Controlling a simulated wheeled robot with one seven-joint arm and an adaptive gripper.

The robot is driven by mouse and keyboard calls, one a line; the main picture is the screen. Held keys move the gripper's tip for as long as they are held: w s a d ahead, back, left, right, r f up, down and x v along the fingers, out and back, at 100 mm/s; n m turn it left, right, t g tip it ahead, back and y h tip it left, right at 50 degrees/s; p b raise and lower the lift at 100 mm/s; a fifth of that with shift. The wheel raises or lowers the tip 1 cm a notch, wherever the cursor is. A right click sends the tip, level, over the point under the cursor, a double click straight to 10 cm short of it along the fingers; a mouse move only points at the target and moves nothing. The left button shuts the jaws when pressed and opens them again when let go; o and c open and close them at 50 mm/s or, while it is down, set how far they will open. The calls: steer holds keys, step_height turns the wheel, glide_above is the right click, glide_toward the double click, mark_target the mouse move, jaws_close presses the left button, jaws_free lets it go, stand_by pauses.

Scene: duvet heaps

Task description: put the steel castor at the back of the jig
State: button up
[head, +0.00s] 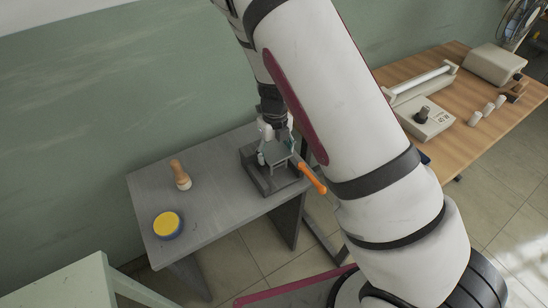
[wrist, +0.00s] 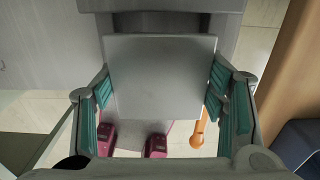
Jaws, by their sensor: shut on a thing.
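My gripper (head: 276,147) is above the grey table, over the jig (head: 264,184), a dark grey frame with an orange handle (head: 312,178) pointing to the lower right. In the wrist view the teal finger pads are shut on opposite sides of a flat grey square plate, which looks like the top of the steel castor (wrist: 160,78). The castor's underside is hidden below the plate. In the head view it is small and partly hidden by the fingers, so I cannot tell whether it touches the jig.
The grey table (head: 222,213) also holds a wooden-handled brush (head: 180,174) and a yellow-topped round tin (head: 167,224), both left of the jig. A wooden table (head: 455,140) with several devices stands at the right. A green wall runs behind the grey table.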

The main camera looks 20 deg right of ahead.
steer(key=shift+w, duration=0.45)
steer(key=shift+s+f, duration=0.1)
steer(key=shift+f, duration=1.65)
steer(key=shift+f, duration=0.1)
steer(key=o, duration=1.6)
steer(key=shift+f, duration=0.1)
